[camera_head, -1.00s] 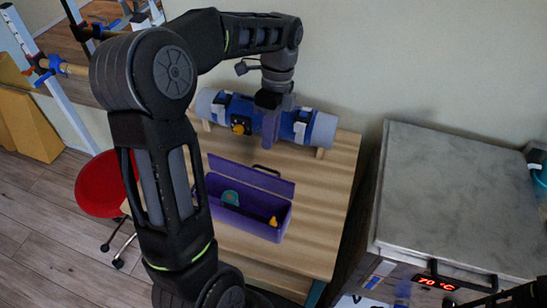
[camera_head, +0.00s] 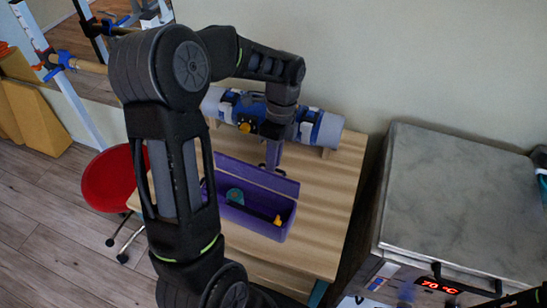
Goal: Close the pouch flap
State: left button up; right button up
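A blue wrap with white straps (camera_head: 307,127) lies around a pale grey roll (camera_head: 327,130) at the back of the wooden table, with a round yellow knob (camera_head: 245,127) on its front. I cannot clearly make out a pouch flap on it. A long purple case (camera_head: 262,218) stands open in front, its lid (camera_head: 258,176) raised at the back. My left gripper (camera_head: 272,156) points down between the roll and the raised lid; its purple-grey fingers are seen edge-on, their gap hidden. Nothing shows held. Only part of my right arm (camera_head: 515,299) shows at the lower right corner; its fingers are unclear.
The case holds a teal round item (camera_head: 235,196) and a small yellow item (camera_head: 277,220). A grey-topped heater unit (camera_head: 455,195) reading 70 °C stands right of the table (camera_head: 325,205). A red stool (camera_head: 107,180) stands left. The table's right strip is clear.

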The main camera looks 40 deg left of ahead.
pick_arm(q)
jog(key=shift+c, duration=0.2)
grip_shut()
pick_arm(e)
jog(key=shift+f, duration=0.15)
